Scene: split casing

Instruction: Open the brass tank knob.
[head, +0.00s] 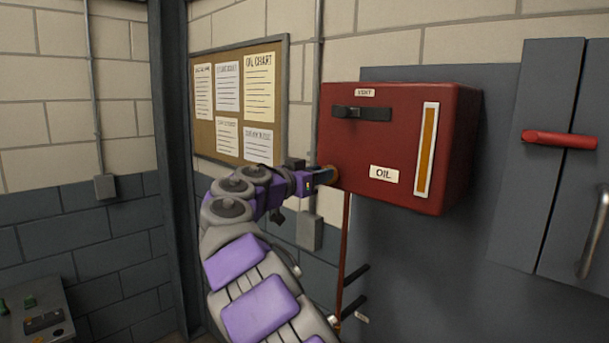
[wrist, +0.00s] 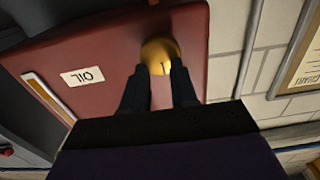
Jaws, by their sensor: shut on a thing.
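The red oil tank (head: 360,140) is on the wall, with an "OIL" label and an amber sight strip on its front. The brass knob (wrist: 160,54) is at the tank's lower corner; in the head view only a small orange-brown bit of it (head: 334,174) shows past my gripper. My gripper (head: 325,176) reaches the knob from the left in the head view. In the wrist view my gripper's two dark fingers (wrist: 160,72) are closed on the knob, one on each side. The knob's far side is hidden.
A black lever (head: 362,114) is on the tank's front. A copper pipe (head: 343,250) runs down below the tank. A corkboard (head: 236,155) hangs left, and a grey cabinet with a red handle (head: 560,139) stands right. A control panel (head: 40,318) is at lower left.

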